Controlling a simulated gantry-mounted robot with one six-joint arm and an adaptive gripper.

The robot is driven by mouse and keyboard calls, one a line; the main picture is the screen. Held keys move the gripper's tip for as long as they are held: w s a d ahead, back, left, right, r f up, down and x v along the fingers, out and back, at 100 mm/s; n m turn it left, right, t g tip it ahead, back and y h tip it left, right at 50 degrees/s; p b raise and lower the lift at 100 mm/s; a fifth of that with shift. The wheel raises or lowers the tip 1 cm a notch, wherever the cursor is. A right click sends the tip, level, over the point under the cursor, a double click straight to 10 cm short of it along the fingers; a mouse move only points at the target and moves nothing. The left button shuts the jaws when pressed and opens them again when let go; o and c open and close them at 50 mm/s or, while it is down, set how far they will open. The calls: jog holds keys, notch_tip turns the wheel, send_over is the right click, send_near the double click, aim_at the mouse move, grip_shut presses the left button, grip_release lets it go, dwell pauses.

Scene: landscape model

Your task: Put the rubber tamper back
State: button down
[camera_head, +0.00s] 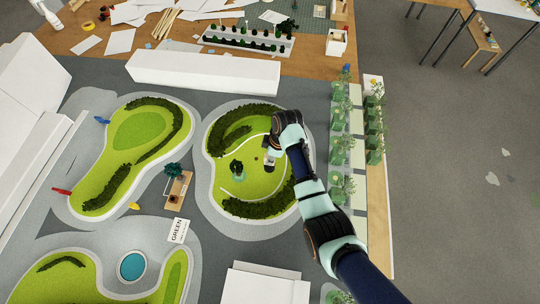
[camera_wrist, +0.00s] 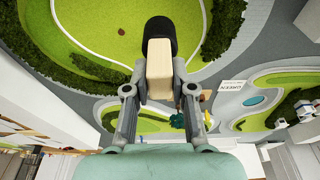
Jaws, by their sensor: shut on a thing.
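The rubber tamper (camera_wrist: 159,60) shows in the wrist view as a pale wooden block with a black rounded end. My gripper (camera_wrist: 160,91) is shut on its wooden part, and the black end points away from the gripper. In the head view my gripper (camera_head: 270,154) is over the right-hand green of the landscape model. The tamper is too small there to make out clearly. A small wooden tray (camera_head: 177,191) stands to the left of this green, with a dark green model tree (camera_head: 174,170) at its upper end.
A dark tree (camera_head: 236,166) stands on the right-hand green, close left of my gripper. Dark hedges (camera_head: 258,207) edge that green. A white block (camera_head: 203,73) lies behind it. A row of planters (camera_head: 342,135) lines the right side. A "GREEN" sign (camera_head: 178,230) lies below the tray.

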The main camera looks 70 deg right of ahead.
jog(key=s+b+x, duration=0.2)
jog(key=b+x, duration=0.6)
jog(key=x, duration=0.4)
jog(key=shift+s+d+f+b, duration=0.25)
jog(key=shift+f+b, duration=0.15)
jog(key=shift+f, duration=0.25)
jog(key=shift+f, duration=0.25)
dwell(0.6)
jog(key=c, duration=0.9)
grip_release()
jog(key=shift+r, duration=0.1)
jog(key=v, duration=1.2)
jog(key=shift+w, duration=0.1)
